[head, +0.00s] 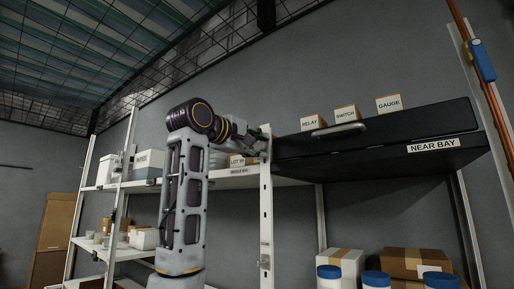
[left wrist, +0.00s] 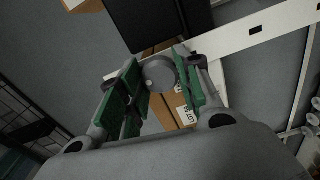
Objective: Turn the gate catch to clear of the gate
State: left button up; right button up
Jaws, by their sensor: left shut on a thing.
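The gate catch (left wrist: 158,72) shows in the left wrist view as a round grey piece between my green finger pads, beside a pale post. My left gripper (left wrist: 160,82) is shut on it. In the head view my left gripper (head: 260,134) reaches the top of the white shelf post, at the left end of the black bay, and hides the catch there. The black gate (head: 385,125) with a grey bar handle (head: 338,129) spans the upper right; a black panel (left wrist: 160,20) also shows above the fingers in the wrist view. My right gripper is not in view.
Boxes labelled RELAY (head: 311,123), SWITCH (head: 346,114) and GAUGE (head: 389,103) stand on top of the black bay. A LOT box (head: 240,160) sits close to my left gripper. Blue-lidded tubs (head: 376,280) and cartons stand below the bay.

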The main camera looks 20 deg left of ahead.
pick_arm(q)
jog(key=shift+n, duration=0.7)
jog(key=o, duration=1)
jog(key=shift+a, duration=0.15)
jog(key=shift+o, duration=0.2)
jog(key=shift+s, duration=0.15)
jog(key=v, duration=1.1)
jog(key=shift+s, duration=0.35)
jog(key=shift+a, duration=0.1)
